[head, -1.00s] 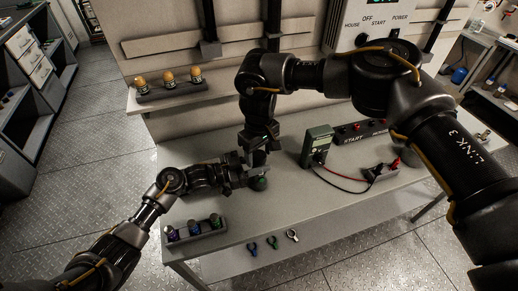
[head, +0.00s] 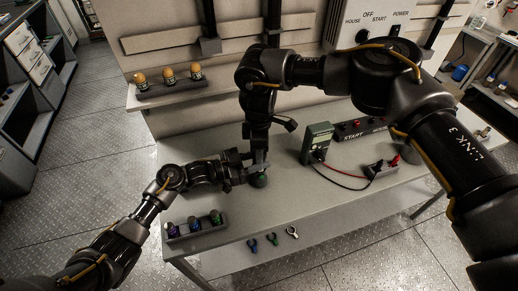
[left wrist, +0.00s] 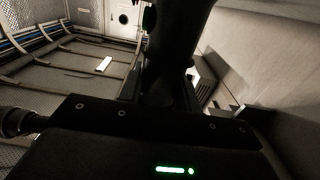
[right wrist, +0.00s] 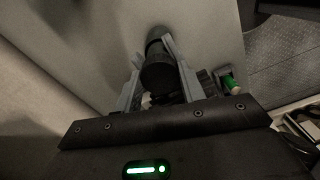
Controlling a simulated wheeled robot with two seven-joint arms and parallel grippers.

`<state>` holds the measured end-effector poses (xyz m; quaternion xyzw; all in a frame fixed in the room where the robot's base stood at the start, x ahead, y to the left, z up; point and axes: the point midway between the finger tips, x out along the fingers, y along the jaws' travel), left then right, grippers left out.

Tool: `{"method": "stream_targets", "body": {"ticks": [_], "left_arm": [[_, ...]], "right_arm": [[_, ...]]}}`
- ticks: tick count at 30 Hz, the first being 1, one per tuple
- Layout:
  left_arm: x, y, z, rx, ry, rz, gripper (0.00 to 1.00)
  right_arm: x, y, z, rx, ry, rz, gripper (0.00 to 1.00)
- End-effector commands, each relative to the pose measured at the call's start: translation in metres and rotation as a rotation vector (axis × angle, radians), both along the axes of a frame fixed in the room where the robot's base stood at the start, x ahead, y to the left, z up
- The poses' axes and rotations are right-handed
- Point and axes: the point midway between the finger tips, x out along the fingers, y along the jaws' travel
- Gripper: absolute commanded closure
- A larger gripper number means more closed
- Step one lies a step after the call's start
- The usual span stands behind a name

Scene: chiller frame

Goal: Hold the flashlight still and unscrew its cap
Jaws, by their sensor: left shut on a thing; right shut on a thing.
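The flashlight is a dark cylinder (right wrist: 158,68) standing upright between the two grey fingers of my right gripper (right wrist: 156,80) in the right wrist view. In the head view its dark green lower end (head: 258,181) shows just above the table. My left gripper (head: 243,174) comes in from the left, level, and is shut on the flashlight's body. My right gripper (head: 259,165) points down from above and is shut on the upper end, where the cap is. The fingers hide most of the cap, so I cannot see a gap at the thread. The left wrist view is too dark to show the grip.
A rack (head: 197,230) with coloured cylinders stands at the table's front left. A green meter (head: 316,142) with leads stands to the right. Orange-topped items (head: 168,75) sit on a back shelf (head: 190,92).

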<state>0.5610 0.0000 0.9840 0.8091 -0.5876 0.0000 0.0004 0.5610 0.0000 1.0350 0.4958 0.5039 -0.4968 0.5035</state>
Motion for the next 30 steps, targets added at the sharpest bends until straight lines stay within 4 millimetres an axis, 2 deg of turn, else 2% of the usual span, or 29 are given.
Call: {"method": "stream_targets", "body": {"ticks": [30], "left_arm": [[-0.0008,-0.0002,-0.0004,0.001,0.0,-0.002,1.0]], "right_arm": [[0.0005,0.0003,0.0026,-0.002,0.002,2.734,0.88]]}}
